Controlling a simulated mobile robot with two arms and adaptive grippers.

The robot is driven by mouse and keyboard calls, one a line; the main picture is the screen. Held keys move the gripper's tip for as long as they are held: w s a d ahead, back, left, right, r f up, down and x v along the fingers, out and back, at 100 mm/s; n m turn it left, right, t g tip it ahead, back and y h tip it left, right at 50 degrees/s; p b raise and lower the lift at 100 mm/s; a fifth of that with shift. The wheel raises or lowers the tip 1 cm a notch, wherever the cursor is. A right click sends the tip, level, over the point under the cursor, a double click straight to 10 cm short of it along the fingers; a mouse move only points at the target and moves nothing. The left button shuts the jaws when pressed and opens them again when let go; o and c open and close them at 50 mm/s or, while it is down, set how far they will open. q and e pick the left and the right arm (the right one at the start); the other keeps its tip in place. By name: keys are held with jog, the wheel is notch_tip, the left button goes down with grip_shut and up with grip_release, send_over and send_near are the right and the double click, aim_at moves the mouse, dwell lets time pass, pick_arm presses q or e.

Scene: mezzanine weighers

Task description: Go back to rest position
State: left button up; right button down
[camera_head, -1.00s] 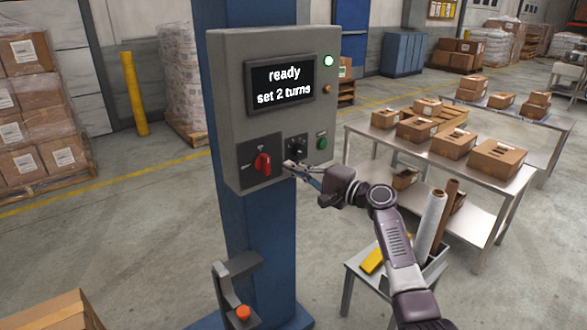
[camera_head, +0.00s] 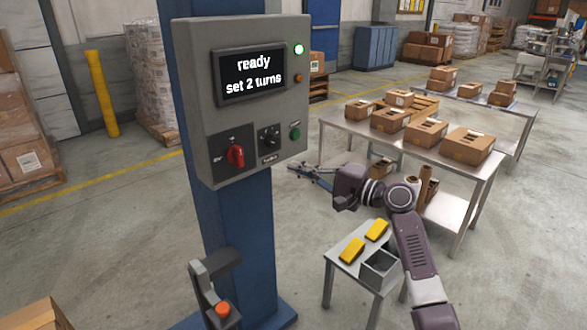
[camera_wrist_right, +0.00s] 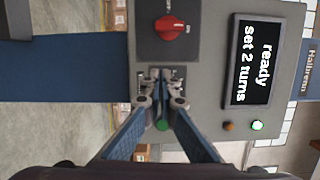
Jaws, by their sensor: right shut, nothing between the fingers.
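My right gripper (camera_head: 292,170) is shut and empty. In the head view it is in free air right of the grey control box (camera_head: 190,120), apart from it. In the right wrist view the closed fingertips (camera_wrist_right: 161,76) point toward the control box and hide its black knob. The box is on a blue column (camera_head: 235,225). Its screen (camera_head: 250,76) reads "ready set 2 turns" and a green lamp (camera_head: 299,49) is lit. A red rotary switch (camera_head: 235,155), a black knob (camera_head: 269,137) and a green button (camera_head: 295,133) are on its front. My left gripper is not in view.
A small table (camera_head: 344,265) with yellow items and a grey bin (camera_head: 380,267) stands below my right arm. A metal table (camera_head: 440,160) with cardboard boxes is behind it. An orange button (camera_head: 222,309) is on a bracket low on the column. Open floor lies between.

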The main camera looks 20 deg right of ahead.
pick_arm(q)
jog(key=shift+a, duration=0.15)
pick_arm(e)
jog(key=s+f+g+h, duration=0.3)
jog(key=f, duration=1.7)
jog(key=s+f+g+h, duration=0.2)
jog(key=s+f+h, duration=0.15)
jog(key=f, duration=1.55)
jog(key=s+f+n+g+h, duration=0.2)
jog(key=s+f+n+g, duration=0.2)
jog(key=s+f, duration=1.45)
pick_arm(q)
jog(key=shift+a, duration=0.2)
pick_arm(e)
jog(key=s+a+f+n+g, duration=0.1)
jog(key=s+f, duration=0.4)
jog(key=s, duration=0.7)
jog(key=s+a+f+n+g+h, duration=0.1)
jog(key=s+f+n, duration=0.5)
jog(key=s, duration=0.6)
jog(key=s+a+f+n+g, duration=0.3)
jog(key=s+f, duration=0.3)
jog(key=s, duration=0.7)
jog(key=shift+a+h, duration=0.35)
